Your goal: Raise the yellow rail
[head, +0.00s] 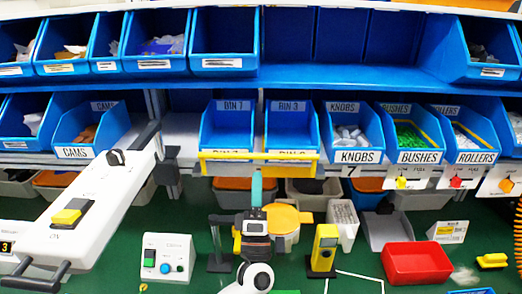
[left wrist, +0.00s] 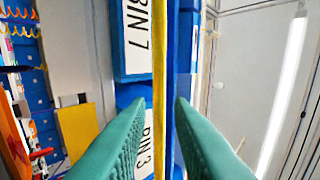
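The yellow rail (head: 225,155) runs level across the fronts of the BIN 7 bin (head: 228,125) and the BIN 3 bin (head: 291,125), with short ends bent down. My left gripper (head: 257,180) points up at the rail from just below its middle. In the left wrist view the yellow rail (left wrist: 160,60) runs upright in the picture, between the two teal fingers (left wrist: 160,104). The fingers are apart, with a gap beside the rail; whether one touches it cannot be told. My right gripper is not in view.
Blue bins of knobs (head: 352,135), bushes (head: 411,135) and rollers (head: 467,135) stand to the right. A white device with a yellow switch (head: 70,215) slants at left. A control box (head: 168,257), a yellow stand (head: 324,250) and a red tray (head: 415,262) are on the green surface.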

